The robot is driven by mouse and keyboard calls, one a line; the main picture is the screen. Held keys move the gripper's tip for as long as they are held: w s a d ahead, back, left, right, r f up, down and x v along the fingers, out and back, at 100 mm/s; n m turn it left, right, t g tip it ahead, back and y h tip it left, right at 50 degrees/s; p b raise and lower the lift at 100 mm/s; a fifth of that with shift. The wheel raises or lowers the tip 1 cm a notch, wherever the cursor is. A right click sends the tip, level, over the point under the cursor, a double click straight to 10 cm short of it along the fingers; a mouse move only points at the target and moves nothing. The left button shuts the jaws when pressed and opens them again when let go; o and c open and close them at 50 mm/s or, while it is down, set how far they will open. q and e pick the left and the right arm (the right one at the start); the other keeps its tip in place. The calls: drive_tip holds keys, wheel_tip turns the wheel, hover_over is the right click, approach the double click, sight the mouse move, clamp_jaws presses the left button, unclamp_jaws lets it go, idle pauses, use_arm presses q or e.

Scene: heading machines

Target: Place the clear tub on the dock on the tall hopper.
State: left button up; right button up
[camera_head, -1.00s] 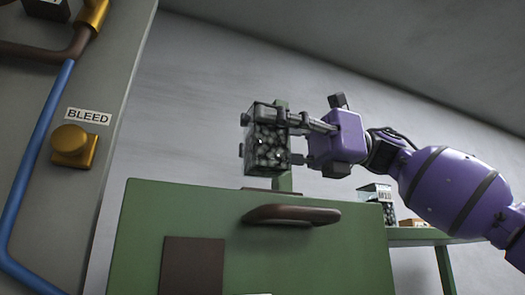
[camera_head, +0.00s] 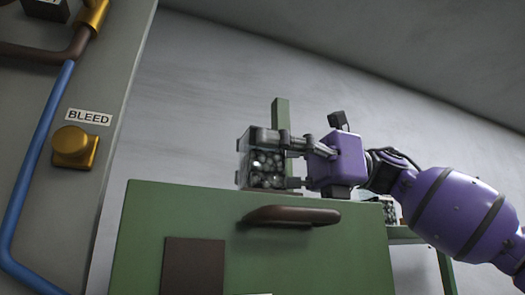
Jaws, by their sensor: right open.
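The clear tub (camera_head: 262,167), filled with grey round pieces, is at the top edge of the green tall hopper (camera_head: 340,245). Its base meets the top edge in the picture, and it looks about upright. Whether it sits fully on the dock cannot be seen; the dock is hidden. My right gripper (camera_head: 278,160) comes in from the right and is open, with its fingers still alongside the tub. My left gripper is out of view.
A brown handle (camera_head: 290,215) sticks out from the hopper's front. A green post (camera_head: 281,113) rises behind the tub. Another clear container (camera_head: 390,210) stands on a green table (camera_head: 405,235) behind my arm. A grey panel with a BLEED label (camera_head: 88,117) and brass knob (camera_head: 72,146) stands left.

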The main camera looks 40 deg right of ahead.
drive_tip(key=shift+r, duration=0.15)
drive_tip(key=v, duration=1.2)
